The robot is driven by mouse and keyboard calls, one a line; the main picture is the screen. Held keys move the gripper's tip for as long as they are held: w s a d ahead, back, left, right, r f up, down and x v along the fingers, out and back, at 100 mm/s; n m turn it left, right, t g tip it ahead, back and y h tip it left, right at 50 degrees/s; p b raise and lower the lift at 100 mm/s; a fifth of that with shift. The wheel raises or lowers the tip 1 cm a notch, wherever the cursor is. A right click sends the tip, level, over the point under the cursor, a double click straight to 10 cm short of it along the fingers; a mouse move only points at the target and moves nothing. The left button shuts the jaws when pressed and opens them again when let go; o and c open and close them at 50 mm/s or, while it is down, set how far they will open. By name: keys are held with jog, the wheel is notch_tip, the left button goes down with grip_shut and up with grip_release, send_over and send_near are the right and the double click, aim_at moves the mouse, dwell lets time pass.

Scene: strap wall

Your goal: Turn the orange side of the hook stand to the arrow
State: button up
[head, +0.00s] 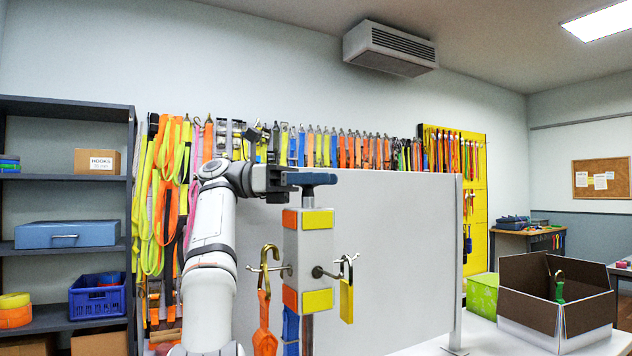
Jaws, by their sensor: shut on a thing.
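The hook stand (318,245) is a pale square post with a blue bar handle (313,179) on top. Its left visible face has orange patches (291,219); its right visible face has yellow patches (318,219). A brass hook with an orange strap (264,312) hangs on its left, a dark hook with a yellow strap (346,300) on its right, and a blue strap (291,328) hangs in front. My gripper (287,182) is shut on the left end of the blue handle; its fingertips are partly hard to make out. I see no arrow.
A large pale panel (400,250) stands close behind the stand. An open box (555,315) is on the white table at right, with a green box (482,294) nearby. Shelves (65,250) stand at left, and many straps hang on the back wall.

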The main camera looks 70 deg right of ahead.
jog(key=shift+f, duration=0.15)
jog(key=o, duration=1.3)
jog(key=shift+o, duration=0.2)
notch_tip(320, 180, up, 10)
jog(key=p, duration=1)
jog(key=shift+w, duration=0.1)
